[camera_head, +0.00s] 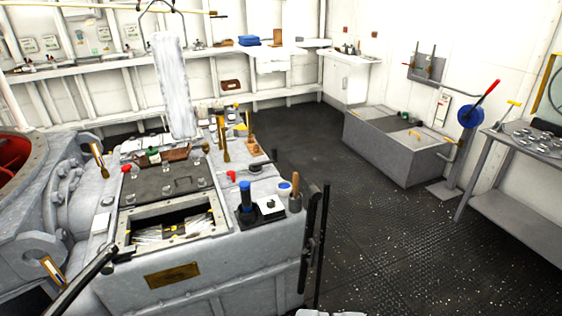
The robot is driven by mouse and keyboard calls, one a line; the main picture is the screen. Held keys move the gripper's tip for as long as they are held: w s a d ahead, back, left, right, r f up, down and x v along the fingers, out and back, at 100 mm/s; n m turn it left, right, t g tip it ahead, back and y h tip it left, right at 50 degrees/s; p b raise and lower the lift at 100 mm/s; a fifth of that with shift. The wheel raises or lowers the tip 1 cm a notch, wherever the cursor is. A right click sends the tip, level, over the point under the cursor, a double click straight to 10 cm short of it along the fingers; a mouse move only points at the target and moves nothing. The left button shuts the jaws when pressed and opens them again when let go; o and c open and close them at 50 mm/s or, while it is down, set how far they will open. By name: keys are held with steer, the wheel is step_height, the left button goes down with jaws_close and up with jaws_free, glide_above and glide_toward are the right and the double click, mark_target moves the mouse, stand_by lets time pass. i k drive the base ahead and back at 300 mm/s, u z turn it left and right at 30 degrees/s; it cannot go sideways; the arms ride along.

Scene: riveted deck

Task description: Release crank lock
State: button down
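No part is clearly recognisable as the crank lock. A blue round hub (470,115) with a dark arm ending in a red grip (491,87) stands on a grey post at the right and looks like a crank. A small black lever with a red end (232,176) lies on top of the grey machine housing (235,262) at the left. My gripper is not recognisable in view, so its distance to these parts cannot be told.
A grey chest (385,150) stands by the right wall, and a metal bench (530,165) is at the right edge. Upright black bars (312,240) stand beside the housing. The dark speckled deck (375,240) between is clear.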

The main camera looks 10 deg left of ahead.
mark_target(231, 173)
steer(key=i, duration=1.45)
steer(key=u, duration=0.55)
